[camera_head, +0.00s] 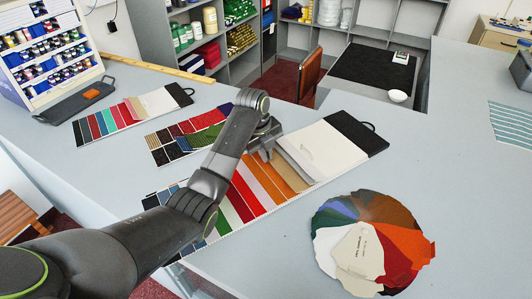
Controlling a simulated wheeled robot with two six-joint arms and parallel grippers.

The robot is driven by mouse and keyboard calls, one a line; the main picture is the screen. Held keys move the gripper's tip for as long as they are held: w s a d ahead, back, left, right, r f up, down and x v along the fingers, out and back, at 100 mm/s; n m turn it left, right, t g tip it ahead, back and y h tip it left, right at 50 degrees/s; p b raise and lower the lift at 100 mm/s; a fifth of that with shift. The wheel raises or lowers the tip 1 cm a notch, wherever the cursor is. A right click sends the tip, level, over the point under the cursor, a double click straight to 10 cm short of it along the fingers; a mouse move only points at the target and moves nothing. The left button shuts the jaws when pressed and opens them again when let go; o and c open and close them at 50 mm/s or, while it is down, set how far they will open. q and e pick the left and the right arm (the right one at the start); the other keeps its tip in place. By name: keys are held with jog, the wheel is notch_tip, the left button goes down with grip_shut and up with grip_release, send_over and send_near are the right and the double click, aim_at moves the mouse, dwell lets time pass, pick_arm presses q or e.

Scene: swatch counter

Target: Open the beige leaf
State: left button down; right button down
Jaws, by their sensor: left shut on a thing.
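A long swatch book (262,186) lies on the counter, with striped colour leaves and a white leaf (325,148) near its black end board (357,133). A beige leaf (290,174) shows as a narrow strip between the orange-brown stripes and the white leaf. My left gripper (266,152) is over the book's far edge by this strip, shut on what looks like the beige leaf's edge. The fingertips are small and partly hidden, so the exact contact is unclear. My left arm covers part of the stripes. My right gripper is out of view.
A round fan of colour swatches (372,245) lies at the front right. Two other swatch sets, one striped (125,115) and one patterned (186,138), lie further back left. A display rack (45,55) stands at the far left. The counter right of the fan is clear.

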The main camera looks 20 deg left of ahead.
pick_arm(q)
jog(key=w+d+r+p, duration=0.2)
jog(key=r+p, duration=0.2)
jog(key=r, duration=0.4)
jog(key=w+d+r+p, duration=0.2)
jog(key=r+p, duration=0.3)
jog(key=r, duration=0.3)
jog(key=shift+w+d, duration=0.35)
jog(key=shift+w, duration=0.2)
jog(key=shift+r, duration=0.1)
jog(key=c, duration=1.9)
grip_release()
jog(key=o, duration=0.3)
jog(key=shift+w+d, duration=0.15)
jog(key=shift+w, duration=0.05)
jog(key=shift+o, duration=0.2)
